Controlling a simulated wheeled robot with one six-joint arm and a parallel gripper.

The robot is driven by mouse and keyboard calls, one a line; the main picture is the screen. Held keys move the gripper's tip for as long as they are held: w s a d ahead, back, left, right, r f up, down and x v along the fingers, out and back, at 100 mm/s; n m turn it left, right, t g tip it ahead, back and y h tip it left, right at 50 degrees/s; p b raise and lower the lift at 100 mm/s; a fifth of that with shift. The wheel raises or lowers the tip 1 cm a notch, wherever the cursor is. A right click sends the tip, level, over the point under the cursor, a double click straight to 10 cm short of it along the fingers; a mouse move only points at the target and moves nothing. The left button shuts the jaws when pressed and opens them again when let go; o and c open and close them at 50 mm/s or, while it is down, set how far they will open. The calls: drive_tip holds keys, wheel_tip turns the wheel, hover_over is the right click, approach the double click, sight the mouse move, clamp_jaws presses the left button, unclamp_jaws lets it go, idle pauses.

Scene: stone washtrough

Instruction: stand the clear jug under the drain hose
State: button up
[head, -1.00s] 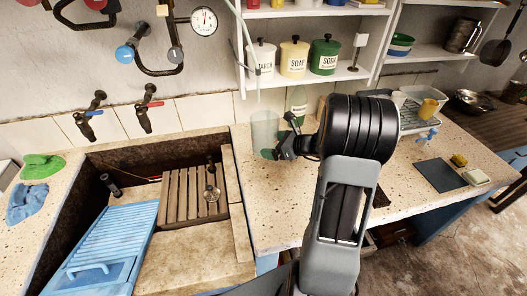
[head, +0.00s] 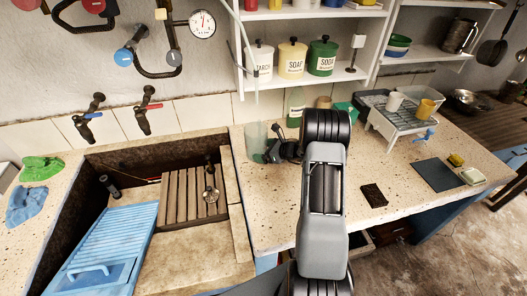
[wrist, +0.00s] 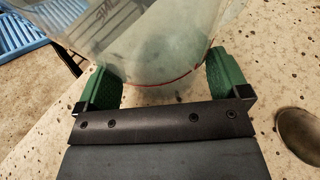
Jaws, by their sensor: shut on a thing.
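The clear jug (head: 255,136) is upright over the left end of the stone counter, just right of the trough. My gripper (head: 268,151) is shut on it from the right. In the wrist view the clear jug (wrist: 165,45) sits between my two green finger pads (wrist: 162,84), with a red line curving around its wall. Whether its base touches the counter I cannot tell. The pale drain hose (head: 241,40) hangs down in front of the shelf, and its lower end appears right above the jug's mouth.
A green bottle (head: 296,104) stands close behind my gripper. The trough (head: 130,158) with a blue washboard (head: 112,240) lies to the left. A white rack (head: 397,121) with cups and a dark block (head: 374,195) are to the right. The front counter between is clear.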

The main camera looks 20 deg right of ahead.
drive_tip(key=shift+f, duration=0.3)
drive_tip(key=o, duration=0.6)
